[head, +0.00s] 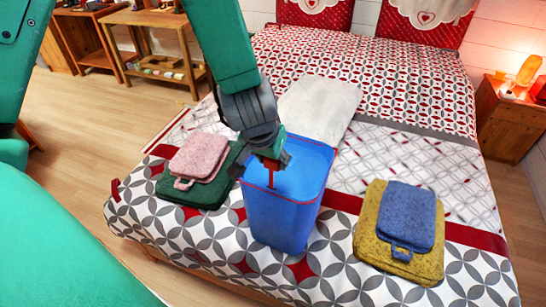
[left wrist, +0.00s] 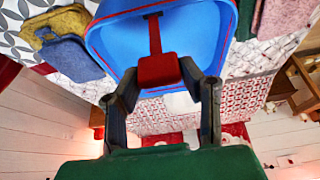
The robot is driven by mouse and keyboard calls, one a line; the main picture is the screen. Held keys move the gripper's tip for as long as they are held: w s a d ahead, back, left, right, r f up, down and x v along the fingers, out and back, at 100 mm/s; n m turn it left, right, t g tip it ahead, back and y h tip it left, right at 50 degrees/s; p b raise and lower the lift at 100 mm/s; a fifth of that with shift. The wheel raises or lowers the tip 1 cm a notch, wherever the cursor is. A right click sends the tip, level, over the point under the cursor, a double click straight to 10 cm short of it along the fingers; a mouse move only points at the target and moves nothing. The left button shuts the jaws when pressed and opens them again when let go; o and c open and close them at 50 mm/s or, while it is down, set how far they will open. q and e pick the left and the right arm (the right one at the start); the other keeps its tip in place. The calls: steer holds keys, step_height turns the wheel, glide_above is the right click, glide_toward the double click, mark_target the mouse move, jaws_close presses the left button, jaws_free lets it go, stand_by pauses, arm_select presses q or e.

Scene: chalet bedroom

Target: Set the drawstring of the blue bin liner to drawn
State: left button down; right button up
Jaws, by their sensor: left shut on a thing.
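A blue bin (head: 285,207) stands upright on the bed, with the blue liner (head: 308,155) inside it. A thin red drawstring (head: 323,190) runs around the rim. A red strip with a square red tab (left wrist: 158,71) comes off the drawstring in the left wrist view. My left gripper (head: 268,163) reaches down over the near left part of the bin's opening. Its fingers (left wrist: 159,75) are shut on the red tab, one on each side. The gripper hides part of the rim in the head view. My right gripper is not in view.
Pink (head: 199,157) and dark green (head: 190,190) folded cloths lie left of the bin. Blue (head: 406,213) and mustard (head: 370,240) ones lie right. A white cloth (head: 320,105) lies behind it. A wooden nightstand (head: 505,125) with a lit lamp stands right of the bed.

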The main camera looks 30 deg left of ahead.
arm_select(q)
steer(key=c, duration=1)
jaws_free()
steer(key=shift+c, duration=0.2)
steer(key=shift+r, duration=0.1)
steer(key=shift+s+r, duration=0.1)
steer(key=shift+r, duration=0.2)
steer(key=v, duration=1.1)
steer(key=shift+d, duration=0.15)
steer(key=shift+s, duration=0.1)
